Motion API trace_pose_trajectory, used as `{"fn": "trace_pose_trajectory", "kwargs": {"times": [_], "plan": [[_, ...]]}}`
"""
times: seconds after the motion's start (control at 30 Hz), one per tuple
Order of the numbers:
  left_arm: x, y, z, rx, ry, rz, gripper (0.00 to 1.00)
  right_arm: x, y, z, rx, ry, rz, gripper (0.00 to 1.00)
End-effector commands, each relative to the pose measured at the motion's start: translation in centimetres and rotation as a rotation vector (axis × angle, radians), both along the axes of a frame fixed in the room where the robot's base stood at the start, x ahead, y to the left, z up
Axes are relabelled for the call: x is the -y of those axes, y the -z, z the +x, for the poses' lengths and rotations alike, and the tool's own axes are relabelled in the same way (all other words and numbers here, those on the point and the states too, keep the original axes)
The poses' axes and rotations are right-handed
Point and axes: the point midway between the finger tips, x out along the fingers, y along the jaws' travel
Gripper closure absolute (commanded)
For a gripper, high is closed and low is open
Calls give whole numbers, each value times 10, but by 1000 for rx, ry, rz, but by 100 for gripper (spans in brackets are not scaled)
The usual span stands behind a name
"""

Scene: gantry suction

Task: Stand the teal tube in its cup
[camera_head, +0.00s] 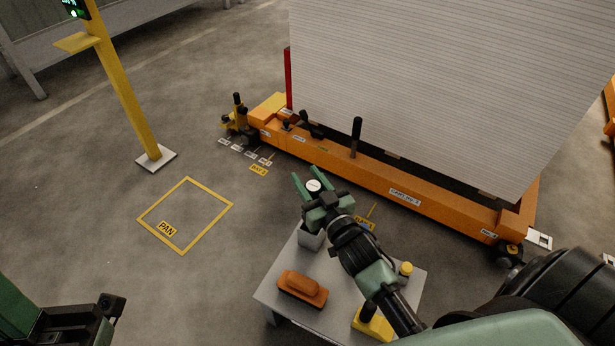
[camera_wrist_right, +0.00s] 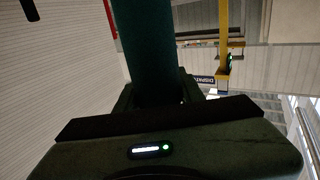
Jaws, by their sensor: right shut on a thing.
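My right gripper (camera_head: 313,184) is over the far left corner of the small grey table, its two green fingers on either side of a pale round end. It is shut on the teal tube, which shows as a dark teal shaft (camera_wrist_right: 148,45) between the jaws in the right wrist view. A light grey, box-like holder (camera_head: 311,239) stands on the table just below the gripper; it may be the cup. Its opening is hidden by the gripper, so I cannot tell whether the tube is in it. My left gripper (camera_head: 108,306) is partly in view at lower left; its jaws are unclear.
The grey table (camera_head: 345,262) also holds an orange-brown brush-like object (camera_head: 302,288), a yellow knob (camera_head: 406,268) and a yellow block (camera_head: 373,325). An orange cart (camera_head: 375,180) with a tall ribbed panel stands behind. A yellow floor square marked PAN (camera_head: 186,215) is empty.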

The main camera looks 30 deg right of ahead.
Motion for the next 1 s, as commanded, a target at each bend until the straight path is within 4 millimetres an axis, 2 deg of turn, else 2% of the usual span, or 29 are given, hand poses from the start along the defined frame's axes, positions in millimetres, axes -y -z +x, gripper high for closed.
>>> {"fn": "trace_pose_trajectory", "kwargs": {"times": [0.83, 0.87, 0.93, 1.0], "plan": [[0, 19, 1, 0, -2, 3, 100, 0, 32, 1, 5, 0, 1, 100], [0, 18, 1, 2, -2, 2, 100, 0, 31, 1, 6, 0, 1, 57], [0, 16, 1, 6, -1, 3, 100, 0, 30, 0, 5, 0, 1, 37], [0, 16, 1, 9, -2, 2, 100, 0, 31, 0, 4, 0, 1, 37]]}}
